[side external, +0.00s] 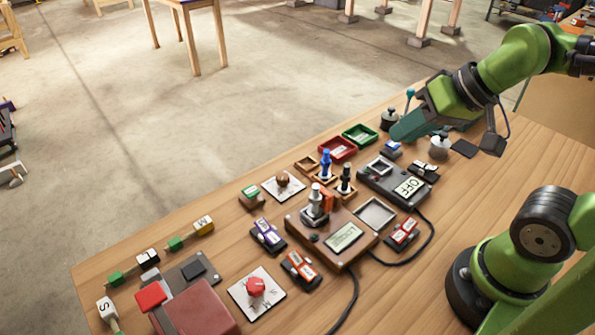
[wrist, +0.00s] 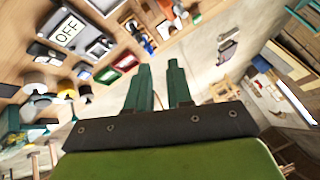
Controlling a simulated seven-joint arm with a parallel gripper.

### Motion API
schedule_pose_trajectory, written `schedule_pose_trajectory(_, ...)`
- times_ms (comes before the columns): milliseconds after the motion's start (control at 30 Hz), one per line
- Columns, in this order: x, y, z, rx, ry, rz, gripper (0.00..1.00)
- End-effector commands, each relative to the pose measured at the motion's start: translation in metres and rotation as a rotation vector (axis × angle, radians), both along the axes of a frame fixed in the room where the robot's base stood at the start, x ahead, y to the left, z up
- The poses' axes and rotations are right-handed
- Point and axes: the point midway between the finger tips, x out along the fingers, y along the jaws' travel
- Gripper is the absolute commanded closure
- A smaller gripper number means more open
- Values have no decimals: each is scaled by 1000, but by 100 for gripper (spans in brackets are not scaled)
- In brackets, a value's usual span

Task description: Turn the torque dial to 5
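Two dials on white plates lie on the wooden bench in the side view. One has a red knob (side external: 256,287) and stands at the front, with letter-like marks on its plate. The other has a brown knob (side external: 283,180) and stands farther back. I cannot read a torque label or a number on either. My gripper (side external: 398,133) is over the bench's far right part, well away from both dials. In the wrist view its two teal fingers (wrist: 159,66) are apart with nothing between them.
A box with an "OFF" display (side external: 408,186) and a box with a display and upright posts (side external: 344,236) stand mid-bench, with cables. Red (side external: 337,150) and green (side external: 360,135) trays lie behind. A dark red block (side external: 200,312) is at the front left.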

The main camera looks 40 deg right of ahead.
Motion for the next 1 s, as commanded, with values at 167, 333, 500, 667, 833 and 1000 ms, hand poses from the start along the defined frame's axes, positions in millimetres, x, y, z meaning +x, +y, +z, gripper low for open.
schedule_pose_trajectory(167, 27, 10, -11, 5, 113, 41, 51)
schedule_pose_trajectory(333, 79, 22, -13, 36, 262, -6, 40)
schedule_pose_trajectory(500, 135, 35, -26, 59, 416, -145, 40)
schedule_pose_trajectory(667, 187, 50, -49, 56, 544, -343, 40)
schedule_pose_trajectory(833, 232, 67, -71, 48, 624, -618, 40)
schedule_pose_trajectory(1000, 254, 71, -54, 109, 623, -883, 40)
